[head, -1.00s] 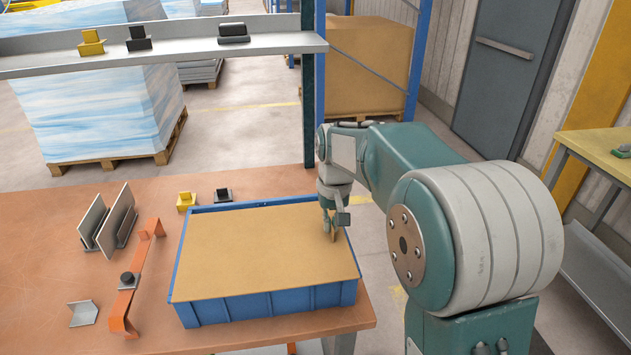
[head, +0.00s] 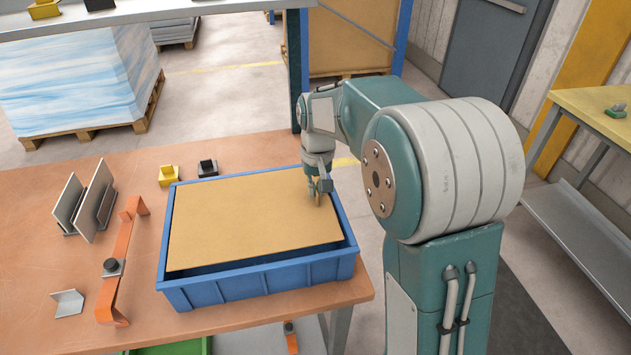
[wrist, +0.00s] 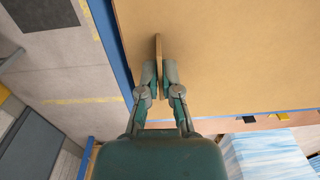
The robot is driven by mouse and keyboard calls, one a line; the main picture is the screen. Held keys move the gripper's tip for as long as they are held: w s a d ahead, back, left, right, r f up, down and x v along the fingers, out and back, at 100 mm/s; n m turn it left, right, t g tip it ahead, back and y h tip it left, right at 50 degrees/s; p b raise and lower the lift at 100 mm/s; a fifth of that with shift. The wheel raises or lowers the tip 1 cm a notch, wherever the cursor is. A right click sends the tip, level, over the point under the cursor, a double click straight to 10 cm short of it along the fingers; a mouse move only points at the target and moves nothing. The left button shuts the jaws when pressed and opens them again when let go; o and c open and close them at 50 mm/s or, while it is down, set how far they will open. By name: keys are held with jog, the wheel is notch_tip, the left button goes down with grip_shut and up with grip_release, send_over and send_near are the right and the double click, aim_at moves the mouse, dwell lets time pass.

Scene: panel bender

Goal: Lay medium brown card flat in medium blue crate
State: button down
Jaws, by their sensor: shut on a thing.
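The brown card (head: 250,225) is a broad flat sheet over the opening of the blue crate (head: 262,284). Its front edge lies behind the crate's front wall, with a dark gap between them. Its far edge is close to the back rim. I cannot tell whether it rests on the crate floor. My gripper (head: 318,195) is at the card's right side, pointing down. In the wrist view my gripper (wrist: 159,85) is shut on a thin upright brown tab (wrist: 158,52) standing on the card (wrist: 225,60). The blue rim (wrist: 108,40) shows beside the card.
The crate stands on an orange-brown table (head: 40,200). Left of it are an orange bent bracket (head: 115,270), upright grey plates (head: 85,208) and a small grey angle (head: 67,303). Yellow (head: 169,175) and black (head: 208,168) blocks sit behind it. A blue post (head: 402,40) rises beyond my arm.

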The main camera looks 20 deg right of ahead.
jog(key=shift+f, duration=4.5)
jog(key=c, duration=0.7)
grip_release()
